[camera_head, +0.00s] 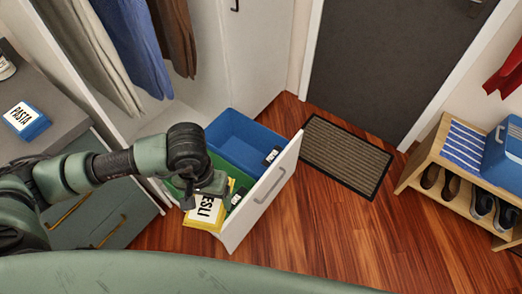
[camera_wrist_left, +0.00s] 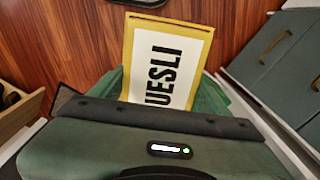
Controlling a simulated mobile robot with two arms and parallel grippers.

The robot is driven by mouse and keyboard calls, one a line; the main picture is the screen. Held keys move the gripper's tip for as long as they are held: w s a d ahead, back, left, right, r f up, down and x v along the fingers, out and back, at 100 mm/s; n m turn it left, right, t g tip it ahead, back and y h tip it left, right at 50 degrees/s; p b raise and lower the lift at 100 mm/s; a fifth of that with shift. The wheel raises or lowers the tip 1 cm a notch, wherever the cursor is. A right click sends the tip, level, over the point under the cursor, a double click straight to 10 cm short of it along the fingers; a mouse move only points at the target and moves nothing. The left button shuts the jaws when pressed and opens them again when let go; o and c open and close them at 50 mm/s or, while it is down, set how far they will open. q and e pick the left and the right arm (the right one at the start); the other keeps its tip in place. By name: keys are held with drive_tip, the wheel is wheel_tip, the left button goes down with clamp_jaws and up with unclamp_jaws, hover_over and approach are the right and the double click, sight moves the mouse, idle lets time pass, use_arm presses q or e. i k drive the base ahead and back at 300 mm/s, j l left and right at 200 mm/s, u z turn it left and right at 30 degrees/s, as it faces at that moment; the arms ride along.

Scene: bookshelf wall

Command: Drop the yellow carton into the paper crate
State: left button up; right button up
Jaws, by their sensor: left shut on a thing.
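The yellow carton (camera_head: 205,214) has a white label reading "MUESLI", partly covered. My left gripper (camera_head: 207,187) is shut on it, and the carton also shows upright in the left wrist view (camera_wrist_left: 168,62). It is held over the front part of a green crate (camera_head: 221,166), which also shows behind the carton in the wrist view (camera_wrist_left: 208,98). A blue crate (camera_head: 235,133) stands beside the green one, farther back. Each crate has a small dark tag with writing too small to read, so I cannot tell which is the paper crate. My right gripper is out of view.
Both crates sit in a pulled-out white drawer (camera_head: 262,192) with a grey handle. A blue PASTA box (camera_head: 25,120) lies on the grey counter at the left. A doormat (camera_head: 345,155) and a wooden shoe bench (camera_head: 435,165) are at the right. Wooden floor is clear between.

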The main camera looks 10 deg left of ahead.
sight(240, 161)
drive_tip(key=i+l+u, duration=0.2)
drive_tip(key=i+l, duration=0.2)
drive_tip(key=l, duration=0.2)
drive_tip(key=i+l+u, duration=0.1)
drive_tip(key=l, duration=0.25)
drive_tip(key=i+l+u, duration=0.1)
drive_tip(key=i+l, duration=0.15)
drive_tip(key=i+j+u, duration=0.15)
drive_tip(key=i, duration=0.5)
